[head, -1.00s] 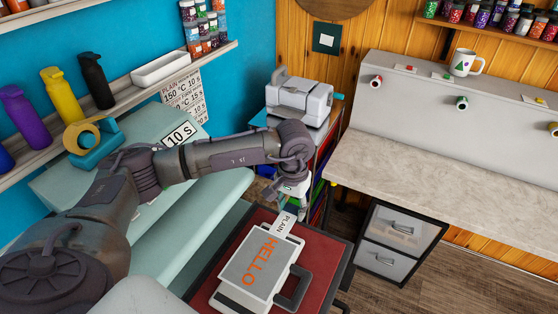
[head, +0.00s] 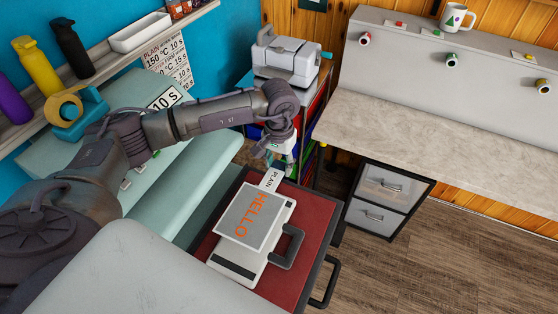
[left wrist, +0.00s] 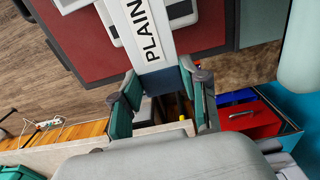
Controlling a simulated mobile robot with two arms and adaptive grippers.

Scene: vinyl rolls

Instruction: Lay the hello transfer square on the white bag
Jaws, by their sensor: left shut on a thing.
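The hello transfer square (head: 238,213) is a grey sheet with orange HELLO lettering and a white PLAIN tab (head: 273,180). My left gripper (head: 279,160) is shut on the tab at its far end; the tab also shows in the left wrist view (left wrist: 150,33) between the teal fingers (left wrist: 165,90). The square overlaps the far part of the white bag (head: 233,270), whose near edge and right side stay visible. I cannot tell whether the square touches the bag or hovers just above it. The bag lies flat with a dark handle (head: 289,248) on its right. My right gripper is not in view.
The bag lies on a red-topped stand (head: 312,208) with a side handle (head: 327,284). The pale green press (head: 165,203) stands left of it. A grey worktop (head: 430,135) is at the right, and a white machine (head: 287,58) stands behind.

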